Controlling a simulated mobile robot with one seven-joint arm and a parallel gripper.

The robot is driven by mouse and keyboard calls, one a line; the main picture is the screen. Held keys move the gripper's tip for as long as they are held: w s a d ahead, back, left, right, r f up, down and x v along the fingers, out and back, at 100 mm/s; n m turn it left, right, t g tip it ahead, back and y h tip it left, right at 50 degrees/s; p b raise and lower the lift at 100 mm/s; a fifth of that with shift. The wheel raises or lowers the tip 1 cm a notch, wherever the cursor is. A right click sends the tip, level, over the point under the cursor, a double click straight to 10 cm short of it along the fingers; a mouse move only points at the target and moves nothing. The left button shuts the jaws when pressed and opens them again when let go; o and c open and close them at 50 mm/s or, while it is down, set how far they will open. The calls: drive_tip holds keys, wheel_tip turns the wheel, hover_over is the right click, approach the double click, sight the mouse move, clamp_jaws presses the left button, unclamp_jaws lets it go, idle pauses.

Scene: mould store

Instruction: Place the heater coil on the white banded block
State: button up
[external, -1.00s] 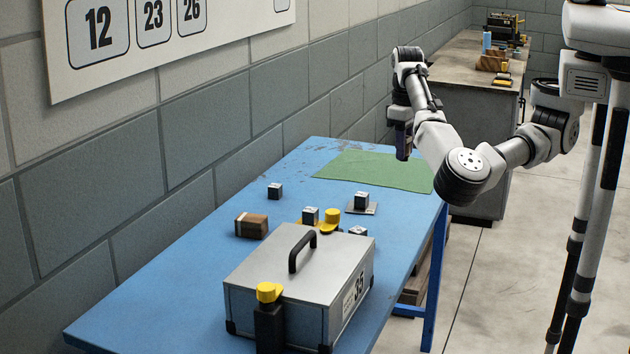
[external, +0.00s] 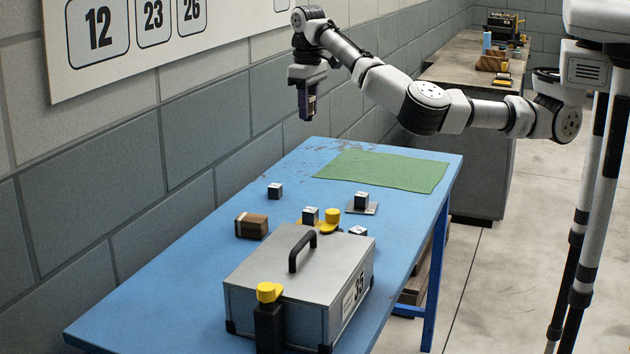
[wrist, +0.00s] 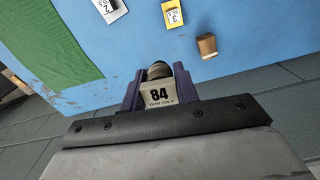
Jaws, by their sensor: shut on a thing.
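My gripper (external: 307,116) is raised in the air over the far part of the blue table, on the wall side. Its purple fingers are shut on the heater coil (wrist: 158,70), a grey, ringed, rounded thing with a white "84" label below it in the wrist view. The fingers hide most of the coil in the external view. The white banded block (external: 252,226) is brown with a pale band and lies on the table at the left. It also shows in the wrist view (wrist: 206,45), apart from my gripper and to its right.
Small labelled cubes stand nearby, one on a grey plate (external: 372,208) and one alone (external: 275,190). A grey case (external: 270,270) with a black handle fills the table's near end. A green mat (external: 385,171) lies at the far end. The wall runs along the left.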

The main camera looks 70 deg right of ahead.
drive_tip(key=w+a+n+p, duration=0.1)
drive_tip(key=w+a+p, duration=0.1)
drive_tip(key=w+a, duration=0.7)
drive_tip(key=shift+w+a+f+p, duration=0.25)
drive_tip(key=shift+w+a+p, duration=0.15)
drive_tip(key=shift+a, duration=0.55)
drive_tip(key=shift+a, duration=0.1)
drive_tip(key=shift+a+f, duration=0.15)
drive_tip(key=shift+a, duration=0.2)
drive_tip(key=shift+s+a, duration=0.1)
drive_tip(key=shift+s, duration=0.05)
drive_tip(key=shift+a+f, duration=0.1)
drive_tip(key=shift+a, duration=0.1)
